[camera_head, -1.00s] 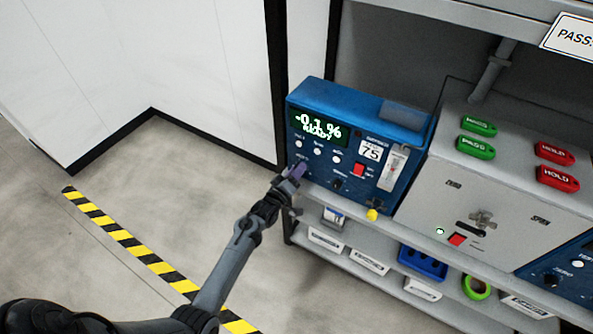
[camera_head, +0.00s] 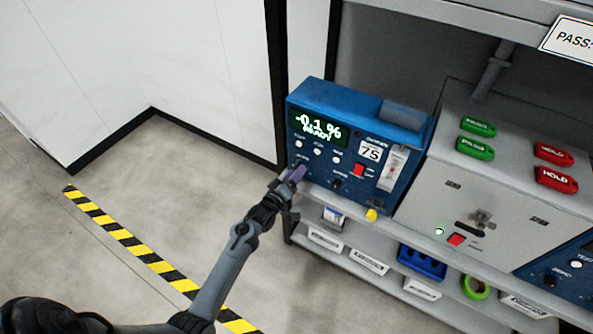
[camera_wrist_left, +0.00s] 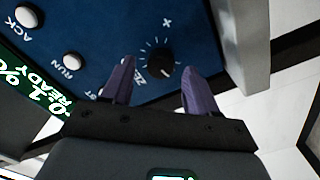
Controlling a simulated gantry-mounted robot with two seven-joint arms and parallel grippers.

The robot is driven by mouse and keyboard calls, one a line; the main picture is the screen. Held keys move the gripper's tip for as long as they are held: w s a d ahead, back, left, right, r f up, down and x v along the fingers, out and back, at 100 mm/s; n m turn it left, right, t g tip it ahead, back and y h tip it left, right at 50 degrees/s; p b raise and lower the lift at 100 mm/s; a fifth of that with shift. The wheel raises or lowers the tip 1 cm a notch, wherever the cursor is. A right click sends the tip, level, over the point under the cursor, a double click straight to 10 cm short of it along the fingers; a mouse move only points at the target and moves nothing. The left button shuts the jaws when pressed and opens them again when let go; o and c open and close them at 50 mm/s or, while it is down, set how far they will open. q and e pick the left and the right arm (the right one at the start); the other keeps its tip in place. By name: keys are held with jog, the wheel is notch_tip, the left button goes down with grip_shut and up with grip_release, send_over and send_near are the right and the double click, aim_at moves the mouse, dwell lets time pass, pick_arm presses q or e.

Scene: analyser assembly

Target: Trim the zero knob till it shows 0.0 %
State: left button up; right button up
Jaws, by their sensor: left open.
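The blue analyser (camera_head: 350,112) stands on the bench, and its green display (camera_head: 319,128) reads -0.1 % READY. The black zero knob (camera_wrist_left: 161,65) shows in the left wrist view, with scale ticks around it and a plus sign to one side. In the head view my gripper hides the knob. My left gripper (camera_head: 295,172) is at the lower left of the analyser's front. In the wrist view its two purple fingers (camera_wrist_left: 154,88) are open, one on either side of the knob's line, with the knob just beyond the tips. Contact cannot be made out. My right gripper is not in view.
White buttons (camera_wrist_left: 72,62) sit beside the knob. A grey box (camera_head: 500,200) with green and red tags stands to the right. Open floor lies left.

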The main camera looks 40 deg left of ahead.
pick_arm(q)
jog(key=s+d+p, duration=0.1)
jog(key=s, duration=0.8)
jog(key=shift+d, duration=0.2)
jog(key=shift+f, duration=0.1)
